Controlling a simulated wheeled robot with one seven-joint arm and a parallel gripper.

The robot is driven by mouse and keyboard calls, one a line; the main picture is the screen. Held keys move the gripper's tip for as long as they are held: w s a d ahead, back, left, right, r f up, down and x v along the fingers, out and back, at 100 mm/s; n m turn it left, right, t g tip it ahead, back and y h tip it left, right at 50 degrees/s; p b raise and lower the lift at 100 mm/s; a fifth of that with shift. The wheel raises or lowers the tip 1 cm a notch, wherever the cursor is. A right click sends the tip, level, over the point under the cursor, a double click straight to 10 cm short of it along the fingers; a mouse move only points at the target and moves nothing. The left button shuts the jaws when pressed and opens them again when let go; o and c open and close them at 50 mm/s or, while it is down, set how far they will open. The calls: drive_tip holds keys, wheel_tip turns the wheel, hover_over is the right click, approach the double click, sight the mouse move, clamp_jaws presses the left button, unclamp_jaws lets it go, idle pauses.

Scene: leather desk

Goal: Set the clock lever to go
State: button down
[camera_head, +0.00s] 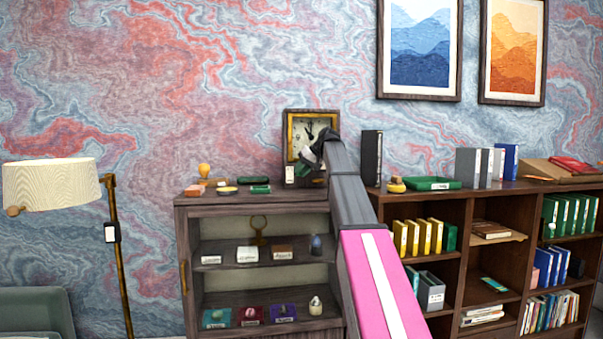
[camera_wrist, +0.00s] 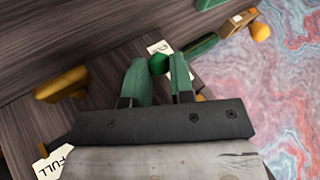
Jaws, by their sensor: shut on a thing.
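The clock (camera_head: 299,135), with a brass-coloured square frame and pale face, stands against the wall on the dark cabinet. My gripper (camera_head: 308,172) is low in front of it, and my arm hides its lower right part. In the wrist view my gripper (camera_wrist: 160,72) has two green fingers shut around a small round green knob (camera_wrist: 158,63), which appears to be the lever's end. A white label (camera_wrist: 158,47) lies just beyond the knob, partly hidden; I cannot read it fully. The lever's shaft is hidden.
A brass-coloured piece (camera_wrist: 62,85) sits left of the fingers. A yellow-knobbed stamp (camera_head: 204,170) and green items (camera_head: 261,189) lie on the cabinet top to the left. A black binder (camera_head: 372,157) and a green tray (camera_head: 433,183) stand to the right.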

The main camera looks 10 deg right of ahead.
idle(0.3)
drive_tip(key=c, duration=1)
unclamp_jaws()
drive_tip(key=shift+d+r, duration=0.1)
drive_tip(key=v, duration=1)
drive_tip(key=shift+s+d+r, duration=0.1)
drive_tip(key=shift+d+r, duration=0.05)
drive_tip(key=shift+r, duration=0.1)
